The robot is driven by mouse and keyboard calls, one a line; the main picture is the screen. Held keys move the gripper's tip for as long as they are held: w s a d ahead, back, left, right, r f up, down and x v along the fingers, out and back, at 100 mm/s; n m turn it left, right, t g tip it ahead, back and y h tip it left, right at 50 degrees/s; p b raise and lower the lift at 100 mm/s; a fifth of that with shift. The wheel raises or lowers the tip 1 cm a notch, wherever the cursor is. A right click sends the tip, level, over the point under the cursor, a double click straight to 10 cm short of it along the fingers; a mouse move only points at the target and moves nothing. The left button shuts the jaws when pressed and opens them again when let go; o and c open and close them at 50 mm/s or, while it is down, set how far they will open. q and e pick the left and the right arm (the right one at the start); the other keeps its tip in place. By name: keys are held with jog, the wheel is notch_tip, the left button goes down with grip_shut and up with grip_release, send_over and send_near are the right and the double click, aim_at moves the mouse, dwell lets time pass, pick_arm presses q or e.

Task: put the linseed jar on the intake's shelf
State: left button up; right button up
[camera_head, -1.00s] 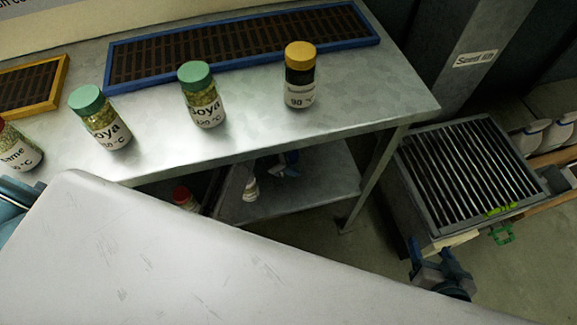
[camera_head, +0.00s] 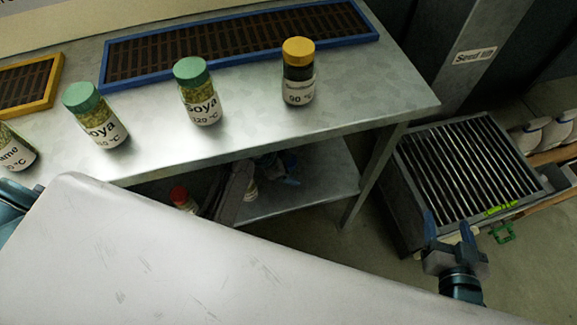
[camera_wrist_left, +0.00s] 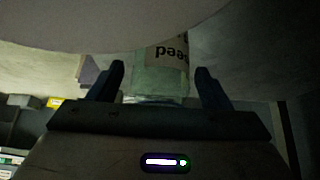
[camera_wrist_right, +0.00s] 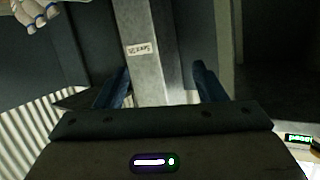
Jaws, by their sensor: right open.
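In the left wrist view a jar (camera_wrist_left: 160,82) with an upside-down label ending in "seed" lies between the spread fingers of my left gripper (camera_wrist_left: 160,67), with a gap on each side; its full name is hidden. My right gripper (camera_head: 447,227) is open and empty in front of the grated box; it also shows in the right wrist view (camera_wrist_right: 160,67). A yellow-lidded jar (camera_head: 298,75) of dark seed stands on the table, its name unclear. A grey post carries a "Seed in" sign (camera_head: 476,57), above the low grated box (camera_head: 405,200).
Two green-lidded soya jars (camera_head: 197,92) (camera_head: 95,115) and a cut-off jar (camera_head: 14,150) stand on the metal table (camera_head: 380,95). Blue (camera_head: 125,85) and yellow (camera_head: 57,85) trays lie behind. A red-lidded jar (camera_head: 181,197) shows beneath. A large white surface (camera_head: 180,260) covers the foreground.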

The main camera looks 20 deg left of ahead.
pick_arm(q)
jog(key=shift+r, duration=0.25)
jog(key=p+v, duration=0.3)
jog(key=v, duration=0.8)
jog(key=s+a+r+n+t+y, duration=0.1)
jog(key=s+n+t+y, duration=0.1)
jog(key=s+n, duration=0.3)
jog(key=s+a+r+n+t+y, duration=0.1)
jog(key=s+a+r+n+t, duration=0.1)
jog(key=s+n, duration=0.4)
jog(key=s+t, duration=0.1)
jog(key=s, duration=0.4)
jog(key=shift+y, duration=0.4)
pick_arm(e)
jog(key=s+f+g, duration=0.5)
jog(key=s, duration=0.1)
jog(key=shift+a+f+g, duration=0.25)
jog(key=shift+f+g, duration=0.05)
jog(key=shift+g, duration=0.1)
pick_arm(q)
jog(key=shift+d, duration=0.1)
pick_arm(e)
jog(key=shift+s, duration=0.2)
